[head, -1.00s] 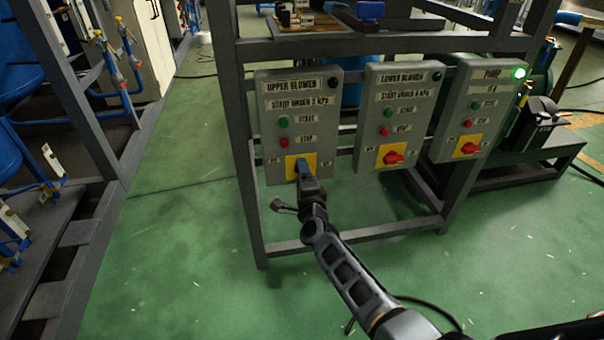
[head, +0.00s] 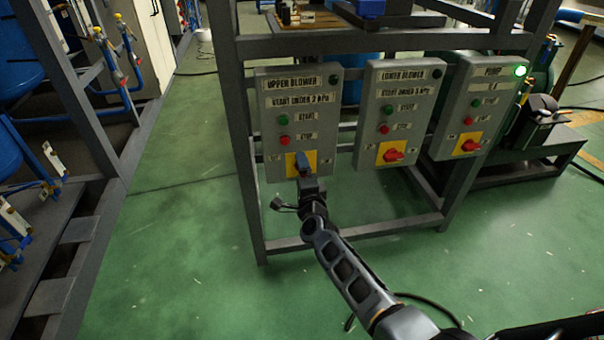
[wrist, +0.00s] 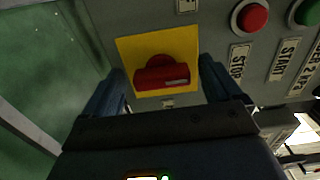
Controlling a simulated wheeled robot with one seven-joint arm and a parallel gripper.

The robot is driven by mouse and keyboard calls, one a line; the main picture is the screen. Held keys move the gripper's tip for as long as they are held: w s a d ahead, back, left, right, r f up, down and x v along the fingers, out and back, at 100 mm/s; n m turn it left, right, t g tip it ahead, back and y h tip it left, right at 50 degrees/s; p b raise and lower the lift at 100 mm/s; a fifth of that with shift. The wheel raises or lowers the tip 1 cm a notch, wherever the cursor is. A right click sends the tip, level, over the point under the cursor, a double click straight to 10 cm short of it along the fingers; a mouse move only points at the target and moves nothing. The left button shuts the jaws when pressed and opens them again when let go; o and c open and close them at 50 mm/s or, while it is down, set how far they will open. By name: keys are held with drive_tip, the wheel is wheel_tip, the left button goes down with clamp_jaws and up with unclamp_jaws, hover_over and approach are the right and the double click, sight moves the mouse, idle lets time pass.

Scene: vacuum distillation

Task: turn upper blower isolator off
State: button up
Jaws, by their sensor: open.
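The upper blower panel (head: 265,112) is the leftmost grey box on the frame, with a green start button, a red stop button and a yellow isolator plate (head: 312,158). In the wrist view its red isolator knob (wrist: 163,76) sits on the yellow plate (wrist: 130,52). My gripper (head: 303,165) is in front of this plate and hides the knob in the head view. In the wrist view my gripper (wrist: 164,88) is open, one finger on either side of the knob, with visible gaps between fingers and knob. The panel's lamp (head: 333,79) is dark.
To the right are the lower blower panel (head: 370,118) and the pump panel (head: 450,115), whose lamp (head: 519,71) glows green. Both have red isolator knobs. The grey frame (head: 245,150) carries the panels. Green floor (head: 170,250) is clear to the left.

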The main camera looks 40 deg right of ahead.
drive_tip(key=p+v, duration=0.2)
drive_tip(key=v, duration=0.5)
drive_tip(key=shift+s+a, duration=0.25)
drive_tip(key=shift+s, duration=0.1)
idle(0.4)
drive_tip(key=s+a+r+n+t+y+p, duration=0.1)
drive_tip(key=s+a+r+n+y+p, duration=0.15)
drive_tip(key=s+a+n, duration=0.4)
drive_tip(key=s+a+r+n+y+p, duration=0.1)
drive_tip(key=s+a+r+n+y, duration=0.15)
drive_tip(key=s, duration=0.75)
drive_tip(key=s+a+r+n+t+y+p, duration=0.1)
drive_tip(key=s+a+r+n+p, duration=0.1)
drive_tip(key=s+a+r+n, duration=0.45)
drive_tip(key=s+a+r+n+g+y+p, duration=0.1)
drive_tip(key=s+r+n, duration=0.3)
drive_tip(key=s+r, duration=0.4)
drive_tip(key=s+a+r+n+g+y+p, duration=0.1)
drive_tip(key=s+a+r+n+y+p, duration=0.2)
drive_tip(key=s+r, duration=0.5)
drive_tip(key=shift+s+a+r+n, duration=0.15)
drive_tip(key=shift+s+a+n, duration=0.5)
drive_tip(key=shift+n, duration=0.4)
drive_tip(key=shift+w, duration=0.15)
